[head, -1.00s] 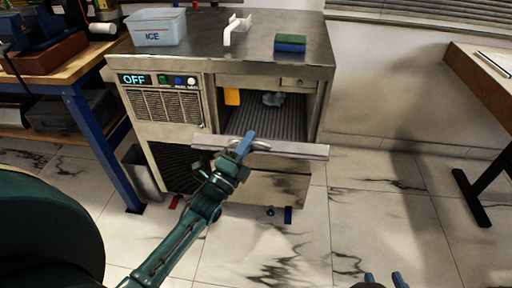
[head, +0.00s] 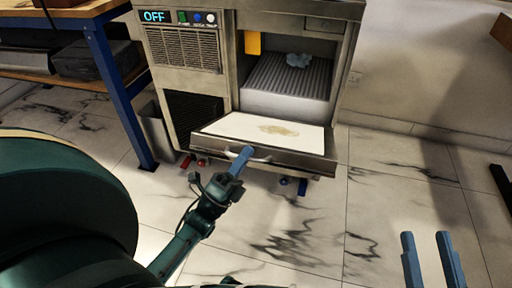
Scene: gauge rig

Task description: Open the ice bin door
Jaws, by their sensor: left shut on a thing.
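The ice bin door (head: 225,126) is folded down and out from the ice machine (head: 188,90), so its pale inner face with a brownish stain shows. The bin opening (head: 285,98) above it is exposed, with a ribbed grey surface inside. My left gripper (head: 244,154) is shut on the door handle (head: 262,157) at the door's outer edge. My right gripper (head: 430,250) is at the lower right, its two blue fingers apart and empty, away from the door.
A bluish clump (head: 298,60) lies on the ribbed surface in the bin. A yellow tag (head: 252,43) hangs at the opening's upper left. A workbench with a blue leg (head: 120,95) stands at the left, a grey bin (head: 158,132) beside it. The marble floor (head: 390,190) at right is clear.

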